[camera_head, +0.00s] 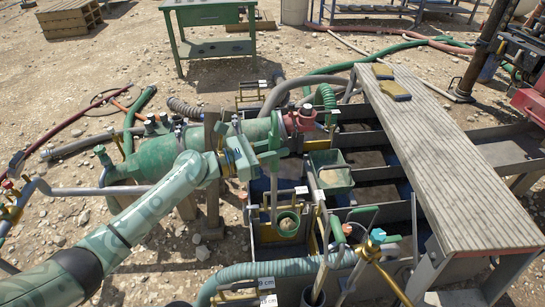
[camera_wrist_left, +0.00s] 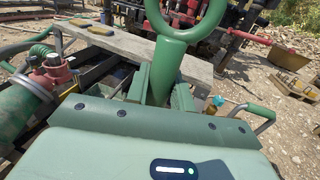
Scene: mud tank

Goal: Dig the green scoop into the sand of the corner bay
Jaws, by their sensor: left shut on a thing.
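My left gripper (camera_head: 262,158) is shut on the green scoop's handle, over the near left part of the mud tank. In the left wrist view, the handle's green ring (camera_wrist_left: 187,22) rises from between the fingers (camera_wrist_left: 160,88). In the head view a grey shaft runs down to the green scoop's round cup (camera_head: 288,222), which shows tan material inside. The cup is low in the tank's near left corner bay (camera_head: 262,238). Whether it touches the sand I cannot tell. The bay floor is mostly hidden. My right gripper is not in view.
A green box (camera_head: 331,178) with tan material stands right of the scoop shaft. Several upright tool handles (camera_head: 338,230) crowd the tank's near side. A grey plank (camera_head: 440,160) spans the right side. A green cylinder with a red fitting (camera_head: 298,122) lies behind the gripper.

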